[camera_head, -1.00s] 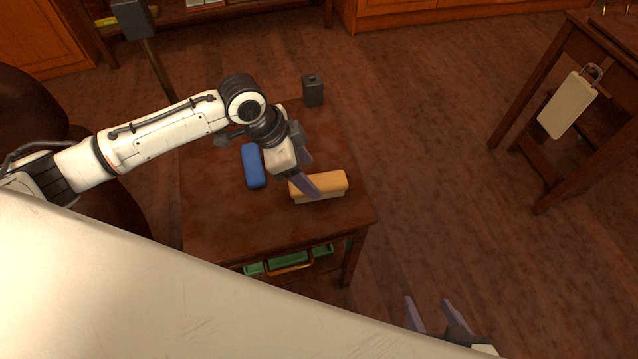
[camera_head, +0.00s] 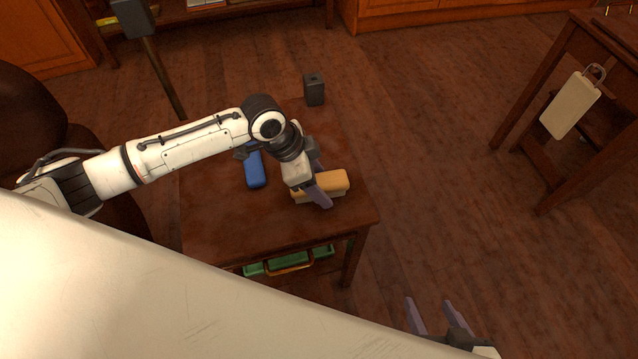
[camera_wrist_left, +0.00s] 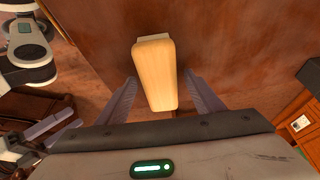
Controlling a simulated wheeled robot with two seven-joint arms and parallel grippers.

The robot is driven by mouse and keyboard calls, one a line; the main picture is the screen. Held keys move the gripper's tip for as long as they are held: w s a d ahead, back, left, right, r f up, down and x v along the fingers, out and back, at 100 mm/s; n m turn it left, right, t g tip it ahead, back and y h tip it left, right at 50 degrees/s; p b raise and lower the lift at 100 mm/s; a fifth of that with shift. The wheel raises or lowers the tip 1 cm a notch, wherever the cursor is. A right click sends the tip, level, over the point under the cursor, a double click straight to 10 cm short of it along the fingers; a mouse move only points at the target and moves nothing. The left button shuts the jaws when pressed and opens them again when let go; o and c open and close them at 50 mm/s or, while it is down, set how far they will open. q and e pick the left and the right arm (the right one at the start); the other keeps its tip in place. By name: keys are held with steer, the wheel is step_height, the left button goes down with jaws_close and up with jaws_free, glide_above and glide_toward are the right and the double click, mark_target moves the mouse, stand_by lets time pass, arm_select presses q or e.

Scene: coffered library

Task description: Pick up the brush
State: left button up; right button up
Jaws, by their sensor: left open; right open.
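The brush, a tan wooden block with a paler strip along its lower side (camera_head: 334,183), lies on the small dark wooden table (camera_head: 230,225) near its right edge. In the left wrist view the brush (camera_wrist_left: 156,70) lies lengthwise between my fingers. My left gripper (camera_head: 322,184) is open over the brush, one finger on each side, with a visible gap at least on the right. Part of the brush is hidden by the gripper in the head view. My right gripper (camera_head: 434,303) is open and empty at the bottom, away from the table.
A blue block (camera_head: 256,172) lies left of the brush, partly behind my left arm. A dark grey box (camera_head: 314,90) stands at the table's back. Green trays (camera_head: 290,260) sit under the tabletop. Another wooden table (camera_head: 560,55) with a hanging cream tag stands at right.

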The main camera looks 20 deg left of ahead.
mark_target(319, 181)
arm_select(q)
steer(key=shift+f, duration=0.15)
steer(key=c, duration=1.2)
step_height(319, 181, up, 10)
steer(key=shift+p, duration=0.85)
steer(key=shift+r, duration=0.3)
